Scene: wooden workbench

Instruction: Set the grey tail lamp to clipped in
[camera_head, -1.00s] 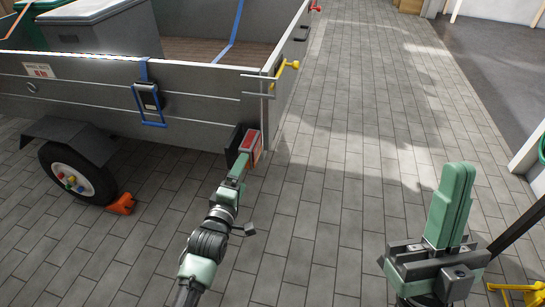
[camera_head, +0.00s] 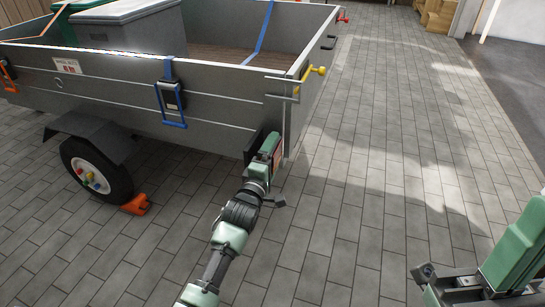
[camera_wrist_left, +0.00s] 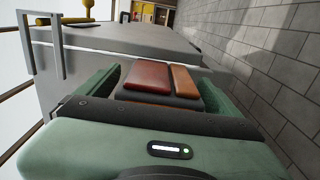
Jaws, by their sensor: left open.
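The tail lamp (camera_wrist_left: 150,78), with a red lens and an orange lens on a dark grey base, is at the trailer's rear lower corner. In the left wrist view the open green fingers (camera_wrist_left: 165,85) stand on either side of the lamp. I cannot tell whether they touch it, nor whether the lamp is fully seated; its back is hidden. My right gripper (camera_head: 533,215) is at the lower right, cut by the frame edge, its fingers together and away from the trailer.
The grey trailer (camera_head: 215,110) fills the upper left, with a yellow handle (camera_head: 316,71) above the lamp and a blue latch (camera_head: 172,104) on its side. An orange chock (camera_head: 136,204) is by the wheel (camera_head: 95,171). The paved floor (camera_head: 390,150) to the right is clear.

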